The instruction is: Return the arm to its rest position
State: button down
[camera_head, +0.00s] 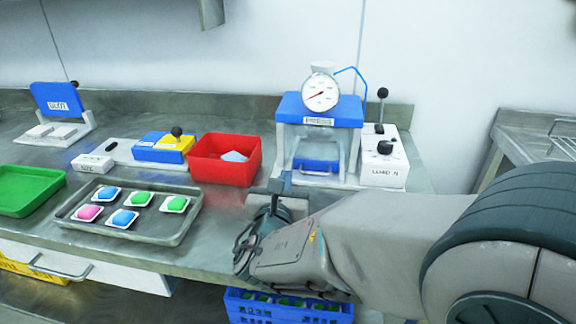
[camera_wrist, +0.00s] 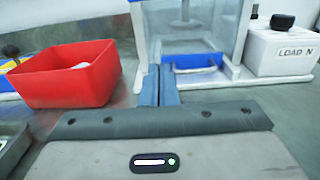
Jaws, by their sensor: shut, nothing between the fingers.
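My gripper (camera_head: 279,184) is over the front part of the steel bench, in front of the press and to the right of the red bin. In the wrist view its two blue-grey fingers (camera_wrist: 160,86) are together with nothing between them. My arm reaches in from the right side of the head view. The gripper appears apart from the red bin (camera_head: 212,168) and the press (camera_head: 318,112), and both also show beyond it in the wrist view. The bench top just under the gripper is hidden by my wrist.
A grey tray (camera_head: 158,239) with several pink, blue and green pods lies left of my gripper. A control box (camera_head: 385,172) with knobs stands right of the press. A green tray (camera_head: 50,183) is far left. A blue crate (camera_head: 240,318) sits below the bench edge.

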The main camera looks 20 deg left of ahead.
jog(key=shift+v, duration=1.85)
jog(key=w+d+r+m+g+h+p, duration=0.15)
jog(key=d+m+g+h+p, duration=0.35)
jog(key=d+m, duration=0.65)
jog(key=w+d+r+m+g+h+p, duration=0.1)
jog(key=d+r+m+g+h+p, duration=0.35)
jog(key=d, duration=1.25)
jog(key=s+d+f+m+g+p, duration=0.25)
jog(key=s+d+m+g, duration=0.25)
jog(key=s+d+m, duration=0.5)
jog(key=s+a+r+m+y+p, duration=0.2)
jog(key=s+r+m+y+p, duration=0.1)
jog(key=m, duration=0.9)
jog(key=shift+a+r+m+y+p, duration=0.4)
jog(key=shift+r+y+p, duration=0.5)
jog(key=shift+y, duration=0.35)
